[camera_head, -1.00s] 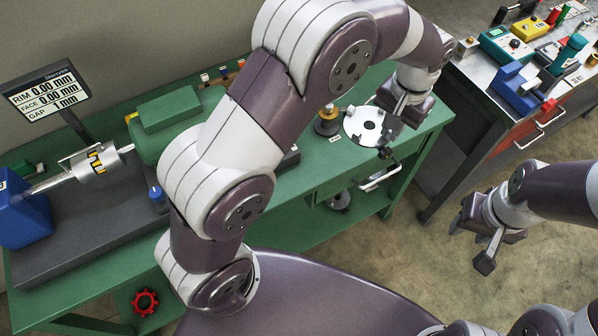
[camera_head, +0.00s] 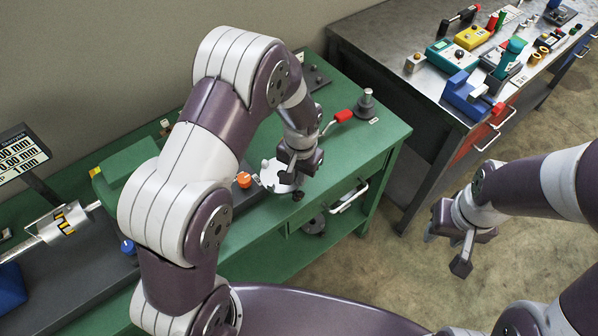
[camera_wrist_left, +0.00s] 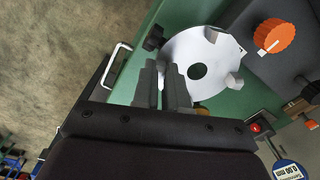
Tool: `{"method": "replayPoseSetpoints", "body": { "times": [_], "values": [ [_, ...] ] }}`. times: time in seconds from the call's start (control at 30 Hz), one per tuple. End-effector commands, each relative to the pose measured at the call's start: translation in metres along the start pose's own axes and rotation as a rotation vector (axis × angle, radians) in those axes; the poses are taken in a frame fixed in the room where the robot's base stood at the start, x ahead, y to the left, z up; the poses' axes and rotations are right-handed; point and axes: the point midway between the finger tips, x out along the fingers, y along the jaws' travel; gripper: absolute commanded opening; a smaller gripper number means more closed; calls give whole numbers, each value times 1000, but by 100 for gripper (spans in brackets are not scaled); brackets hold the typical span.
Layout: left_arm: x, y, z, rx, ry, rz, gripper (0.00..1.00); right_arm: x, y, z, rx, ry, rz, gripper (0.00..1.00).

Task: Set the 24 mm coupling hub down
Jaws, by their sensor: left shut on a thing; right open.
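My left gripper (camera_head: 293,178) is low over the right part of a white round plate (camera_head: 268,182) on the green bench. In the left wrist view, its two grey fingers (camera_wrist_left: 164,88) are close together at the near edge of the white plate (camera_wrist_left: 180,48), beside its dark centre hole. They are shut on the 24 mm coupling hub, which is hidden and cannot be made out. Whether it touches the plate I cannot tell. My right gripper (camera_head: 446,250) is open and empty over the floor, right of the green bench.
Grey blocks (camera_wrist_left: 235,78) stand on the plate, and a dark knob (camera_wrist_left: 153,37) is at its edge. An orange knob (camera_head: 243,180) is close by. The right steel bench (camera_head: 385,50) carries several tools.

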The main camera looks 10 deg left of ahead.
Motion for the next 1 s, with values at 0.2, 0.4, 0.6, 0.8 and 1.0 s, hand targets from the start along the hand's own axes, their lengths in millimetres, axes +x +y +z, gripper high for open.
{"method": "replayPoseSetpoints", "body": {
  "times": [0.2,0.4,0.6,0.8,1.0],
  "values": [
    [3,0,-1,0,1,0,0,2,0,0,0,0,0,43],
    [9,0,-1,0,1,0,0,5,0,1,0,0,0,43],
    [12,1,0,0,0,0,16,6,0,1,0,0,0,43],
    [12,1,0,0,0,0,38,6,0,1,0,0,0,43],
    [6,0,0,0,1,0,38,2,0,0,0,0,0,43]
  ]
}}
